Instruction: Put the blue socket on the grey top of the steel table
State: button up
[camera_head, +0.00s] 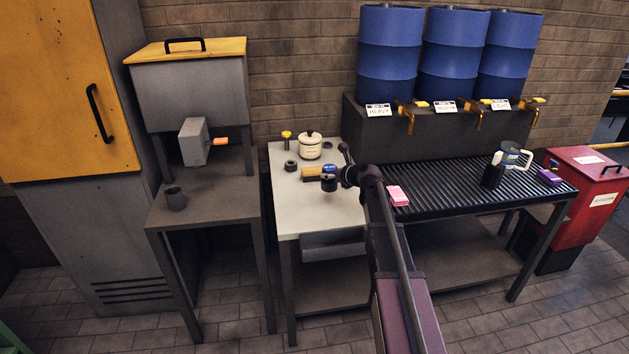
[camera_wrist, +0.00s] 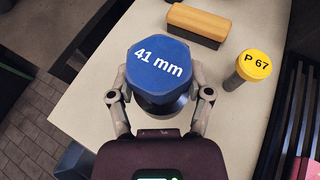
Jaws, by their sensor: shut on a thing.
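The blue socket (camera_wrist: 158,66) has a blue hexagonal top marked "41 mm" and a dark body. In the wrist view the two fingers of my gripper (camera_wrist: 160,103) are shut on it from both sides. In the head view the blue socket (camera_head: 329,169) shows over the right part of the steel table's pale grey top (camera_head: 300,220), with my gripper (camera_head: 330,180) at it. I cannot tell whether its underside touches the top. The lower body is partly hidden by the fingers.
A wooden-backed brush (camera_wrist: 198,24) and a yellow-capped piece marked "P 67" (camera_wrist: 252,68) stand close by. A cream pot (camera_head: 310,146), a dark ring (camera_head: 291,166) and a yellow-topped piece (camera_head: 286,136) are farther back. The front of the top is clear. A ribbed black rack (camera_head: 450,182) adjoins right.

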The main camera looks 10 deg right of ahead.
aim_at(335, 187)
jog(key=shift+y, duration=0.3)
jog(key=s+d+f, duration=0.1)
jog(key=s, duration=0.1)
jog(key=s+d+b, duration=0.1)
jog(key=s, duration=0.1)
jog(key=s+d+f+b, duration=0.1)
jog(key=s, duration=0.1)
jog(key=shift+s+d+f, duration=0.15)
jog(key=shift+d+f, duration=0.05)
jog(key=shift+f, duration=0.1)
jog(key=w+a, duration=0.4)
jog(key=w, duration=0.3)
jog(key=w+a+f+b, duration=0.1)
jog(key=w+a, duration=0.3)
jog(key=w, duration=0.2)
jog(key=shift+w+f, duration=0.25)
jog(key=shift+w, duration=0.15)
jog(key=shift+a+f, duration=0.1)
jog(key=shift+f+b, duration=1.7)
jog(key=shift+b, duration=0.25)
jog(key=shift+f, duration=0.1)
jog(key=o, duration=1.3)
